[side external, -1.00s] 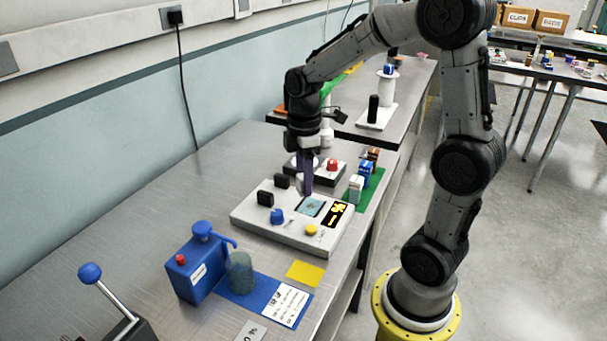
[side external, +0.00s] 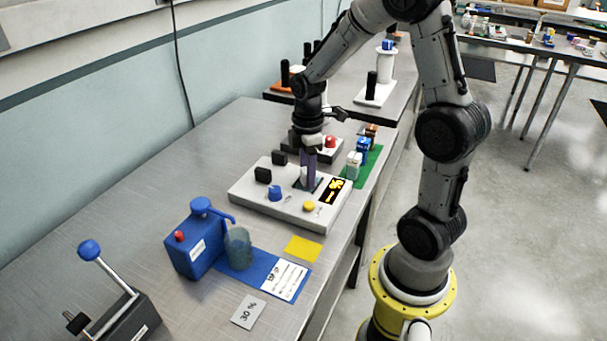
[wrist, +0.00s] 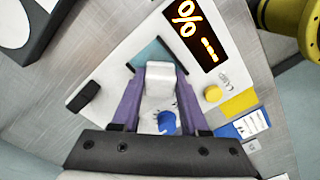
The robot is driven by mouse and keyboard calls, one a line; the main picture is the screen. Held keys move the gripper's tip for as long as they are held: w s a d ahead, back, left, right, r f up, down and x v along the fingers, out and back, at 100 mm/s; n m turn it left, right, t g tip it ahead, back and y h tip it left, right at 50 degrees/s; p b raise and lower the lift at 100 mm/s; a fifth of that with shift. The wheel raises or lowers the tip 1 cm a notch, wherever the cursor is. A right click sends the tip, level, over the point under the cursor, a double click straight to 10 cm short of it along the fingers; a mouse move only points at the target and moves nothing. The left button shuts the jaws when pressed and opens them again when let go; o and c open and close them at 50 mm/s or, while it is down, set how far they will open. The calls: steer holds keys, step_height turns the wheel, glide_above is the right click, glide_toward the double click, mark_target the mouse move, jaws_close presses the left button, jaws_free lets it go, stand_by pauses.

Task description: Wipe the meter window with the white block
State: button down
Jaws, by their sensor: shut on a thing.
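My gripper (side external: 308,186) points down over the meter box (side external: 255,200), a pale grey panel on the bench. In the wrist view its purple fingers (wrist: 158,97) are shut on the white block (wrist: 160,80). The meter window (wrist: 150,54) is a teal square beside the orange-lit display (wrist: 195,33). The block covers part of the window's near side. In the side view the fingers hide most of the window. The block is at or very near the window's surface; I cannot tell if it touches.
A blue knob (side external: 275,193), a yellow button (side external: 308,206) and black blocks (side external: 262,175) stand on the panel near my gripper. A blue pump bottle (side external: 193,240) and a beaker (side external: 238,247) stand at the front. Small bottles stand on a green mat (side external: 371,165).

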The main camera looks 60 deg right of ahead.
steer(key=shift+d, duration=2)
steer(key=shift+a, duration=3.35)
steer(key=shift+w+a+r, duration=0.1)
steer(key=shift+a+r, duration=0.05)
steer(key=shift+r, duration=0.05)
step_height(320, 180, up, 8)
steer(key=shift+f, duration=0.1)
